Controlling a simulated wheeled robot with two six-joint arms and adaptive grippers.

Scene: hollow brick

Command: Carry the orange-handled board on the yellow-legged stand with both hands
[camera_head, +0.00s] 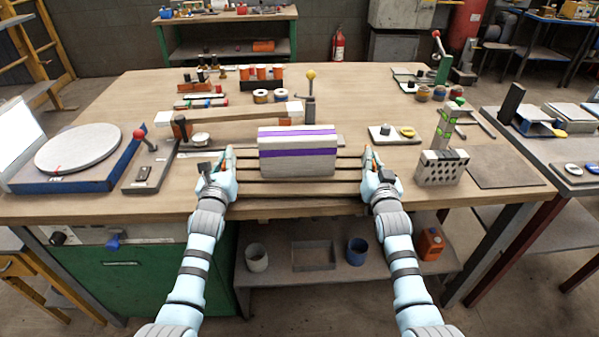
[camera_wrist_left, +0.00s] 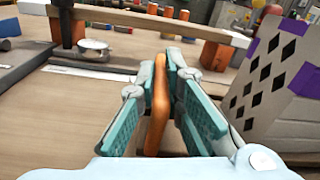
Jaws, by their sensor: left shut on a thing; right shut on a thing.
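The board (camera_head: 250,187), made of dark slats, lies level at the table's front edge. A pale brick (camera_head: 297,163) with purple bands rests on it; the brick's diamond-shaped holes show in the left wrist view (camera_wrist_left: 262,76). My left gripper (camera_head: 229,154) is at the board's left end, shut on an upright orange handle (camera_wrist_left: 158,105) between its teal finger pads. My right gripper (camera_head: 369,155) is at the right end, shut on the other handle, which its fingers mostly hide. I cannot make out the stand's yellow legs.
A wooden beam (camera_head: 235,116) on supports and a yellow-knobbed post (camera_head: 311,95) stand behind the brick. A holed grey block (camera_head: 441,168) is right of my right gripper. A lever device (camera_head: 149,170) and round plate (camera_head: 80,148) are at left.

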